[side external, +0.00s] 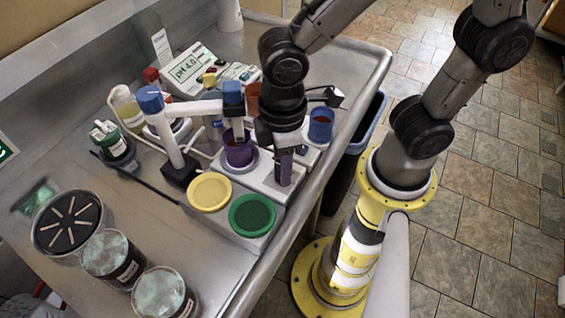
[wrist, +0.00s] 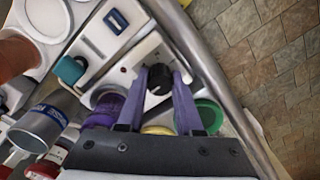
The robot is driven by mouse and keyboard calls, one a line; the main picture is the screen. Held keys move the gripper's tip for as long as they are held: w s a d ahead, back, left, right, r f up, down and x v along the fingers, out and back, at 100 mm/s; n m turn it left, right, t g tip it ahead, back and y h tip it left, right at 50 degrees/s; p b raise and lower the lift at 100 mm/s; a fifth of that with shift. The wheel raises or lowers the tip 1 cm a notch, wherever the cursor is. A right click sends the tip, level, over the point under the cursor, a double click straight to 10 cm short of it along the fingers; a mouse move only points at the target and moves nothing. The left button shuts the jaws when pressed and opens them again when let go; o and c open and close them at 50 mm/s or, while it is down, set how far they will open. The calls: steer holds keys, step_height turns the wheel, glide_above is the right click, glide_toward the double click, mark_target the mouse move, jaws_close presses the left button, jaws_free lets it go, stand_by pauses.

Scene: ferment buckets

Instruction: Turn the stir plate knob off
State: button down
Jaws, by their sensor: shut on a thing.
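The white stir plate (side external: 262,181) sits near the table's front edge with a purple cup (side external: 238,150) on it. In the wrist view its pale front panel (wrist: 148,50) carries a black knob (wrist: 158,80). My gripper (wrist: 160,76) points down at this panel, with its two purple fingers on either side of the knob, shut on it. In the side view my gripper (side external: 285,168) is at the right end of the stir plate, and its fingers hide the knob. The knob's pointer and setting cannot be read.
A white stand with a blue top (side external: 150,98) rises close by. A blue cup (side external: 321,122) is right of my gripper. A pH meter (side external: 200,72) stands behind.

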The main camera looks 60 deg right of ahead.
stand_by(0.4)
steer(key=c, duration=0.6)
jaws_free()
steer(key=shift+r, duration=0.1)
step_height(320, 180, up, 14)
steer(key=shift+f, duration=0.1)
